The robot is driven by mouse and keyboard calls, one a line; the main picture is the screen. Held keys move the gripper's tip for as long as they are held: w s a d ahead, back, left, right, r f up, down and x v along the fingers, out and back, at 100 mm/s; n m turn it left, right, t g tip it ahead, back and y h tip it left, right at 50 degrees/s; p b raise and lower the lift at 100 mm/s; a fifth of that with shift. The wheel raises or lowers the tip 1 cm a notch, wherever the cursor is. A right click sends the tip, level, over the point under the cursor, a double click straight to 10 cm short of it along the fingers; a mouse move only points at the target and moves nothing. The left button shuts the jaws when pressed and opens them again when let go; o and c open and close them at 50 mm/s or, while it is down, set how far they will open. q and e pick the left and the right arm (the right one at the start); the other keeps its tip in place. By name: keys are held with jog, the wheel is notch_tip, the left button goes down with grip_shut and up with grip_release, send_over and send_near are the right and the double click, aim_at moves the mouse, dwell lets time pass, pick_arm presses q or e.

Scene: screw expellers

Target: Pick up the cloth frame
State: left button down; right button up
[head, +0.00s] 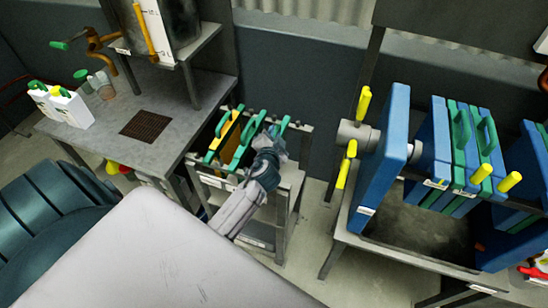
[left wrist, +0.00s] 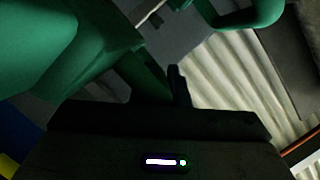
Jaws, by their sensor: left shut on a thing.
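Several cloth frames with green handles stand upright side by side in a small grey rack in the head view; one green cloth frame (head: 243,151) shows near the middle, and a yellow panel is beside it. My left gripper (head: 272,134) is at the rightmost green handle (head: 284,124) and shut on it; the arm and gripper hide most of that frame. In the left wrist view, large green frame parts (left wrist: 95,60) fill the left, close to the dark gripper finger (left wrist: 178,85). The exact contact is too dark to see. My right gripper is not in view.
The rack (head: 291,185) stands between a grey workbench (head: 105,120) with white bottles (head: 72,108) on the left and a blue filter press (head: 382,165) with yellow handles on the right. A wall is close behind. Some bare floor shows between rack and press.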

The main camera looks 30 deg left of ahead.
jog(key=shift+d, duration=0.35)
